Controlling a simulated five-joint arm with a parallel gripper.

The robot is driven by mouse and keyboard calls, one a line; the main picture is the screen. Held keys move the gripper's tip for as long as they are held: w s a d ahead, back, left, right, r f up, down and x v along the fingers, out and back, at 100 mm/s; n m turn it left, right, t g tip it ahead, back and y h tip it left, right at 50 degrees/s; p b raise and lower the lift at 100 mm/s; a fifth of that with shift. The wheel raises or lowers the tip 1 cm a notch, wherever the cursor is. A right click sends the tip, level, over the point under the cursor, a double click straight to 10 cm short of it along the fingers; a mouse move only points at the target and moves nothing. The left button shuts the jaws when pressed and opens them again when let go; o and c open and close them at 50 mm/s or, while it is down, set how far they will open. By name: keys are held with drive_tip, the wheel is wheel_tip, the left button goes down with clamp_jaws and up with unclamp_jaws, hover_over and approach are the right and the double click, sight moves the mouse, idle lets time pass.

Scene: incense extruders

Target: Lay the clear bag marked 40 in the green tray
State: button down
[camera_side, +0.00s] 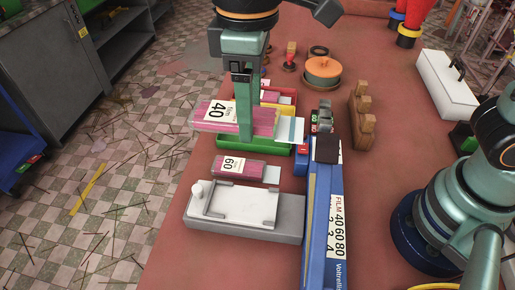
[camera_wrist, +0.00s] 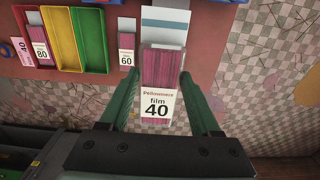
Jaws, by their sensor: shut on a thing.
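The clear bag marked 40 (camera_side: 214,113), with pink sticks and a white label, is held level in the air in my gripper (camera_side: 244,125). In the wrist view the bag (camera_wrist: 161,68) lies between the two green fingers (camera_wrist: 160,80), which are shut on its sides. The green tray (camera_side: 263,147) is behind and below the bag in the side view, partly hidden by it and my finger. In the wrist view the green tray (camera_wrist: 89,40) is left of the bag and looks empty.
A yellow tray (camera_wrist: 60,38) and a red tray (camera_wrist: 36,15) holding a bag marked 80 (camera_wrist: 40,50) adjoin the green tray. A bag marked 60 (camera_side: 236,166) lies near a grey-white fixture (camera_side: 240,205).

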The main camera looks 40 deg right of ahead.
drive_tip(key=shift+w+d+f, duration=2.05)
drive_tip(key=shift+w+f, duration=0.6)
drive_tip(key=shift+f, duration=0.9)
drive_tip(key=shift+w+d+f, duration=2.1)
drive_tip(key=shift+w+f, duration=0.5)
drive_tip(key=shift+f, duration=0.95)
drive_tip(key=shift+w+d+f, duration=2.05)
drive_tip(key=shift+w+f, duration=0.6)
drive_tip(key=shift+f, duration=0.9)
unclamp_jaws()
drive_tip(key=shift+r, duration=0.15)
drive_tip(key=shift+r, duration=3.9)
